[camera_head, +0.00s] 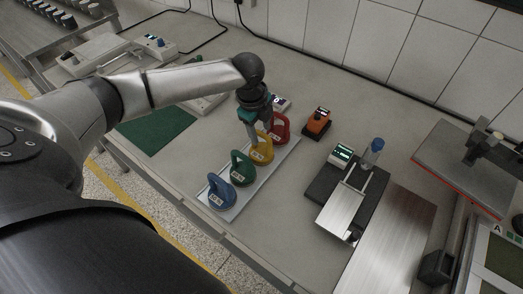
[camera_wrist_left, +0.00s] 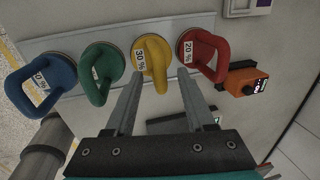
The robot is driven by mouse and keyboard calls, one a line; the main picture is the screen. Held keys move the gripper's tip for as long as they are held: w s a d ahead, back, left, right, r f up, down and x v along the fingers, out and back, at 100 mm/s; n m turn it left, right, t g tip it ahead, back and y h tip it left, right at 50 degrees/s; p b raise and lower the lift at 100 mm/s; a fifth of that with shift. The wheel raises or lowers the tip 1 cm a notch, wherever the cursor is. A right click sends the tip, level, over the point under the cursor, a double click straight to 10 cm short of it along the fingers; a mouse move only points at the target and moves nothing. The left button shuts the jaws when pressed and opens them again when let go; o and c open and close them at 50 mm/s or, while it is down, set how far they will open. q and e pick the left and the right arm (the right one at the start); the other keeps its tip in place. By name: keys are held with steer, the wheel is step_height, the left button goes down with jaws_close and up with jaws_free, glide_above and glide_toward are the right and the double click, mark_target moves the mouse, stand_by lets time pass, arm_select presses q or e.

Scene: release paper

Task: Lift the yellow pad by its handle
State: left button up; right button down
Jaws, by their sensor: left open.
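The yellow pad (camera_head: 262,153) with its looped handle sits on a pale strip (camera_head: 241,199), between the green pad (camera_head: 240,171) and the red pad (camera_head: 281,127). A blue pad (camera_head: 220,192) stands at the strip's near end. In the left wrist view the yellow pad (camera_wrist_left: 153,62) bears a "30 %" label and lies just beyond my fingertips. My left gripper (camera_wrist_left: 158,82) is open and empty, its two fingers on either side of the yellow handle's near end. In the head view my left gripper (camera_head: 252,130) is over the yellow pad and partly hides it. My right gripper is not in view.
The red pad (camera_wrist_left: 205,52) and green pad (camera_wrist_left: 101,68) stand close on both sides. An orange device (camera_head: 317,122) stands right of the red pad. A dark stand with a metal plate (camera_head: 341,211) lies further right. A green mat (camera_head: 157,127) lies left.

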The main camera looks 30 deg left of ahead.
arm_select(q)
jaws_close()
stand_by(0.4)
stand_by(0.9)
steer(key=shift+w+r, duration=0.1)
steer(key=shift+r, duration=0.05)
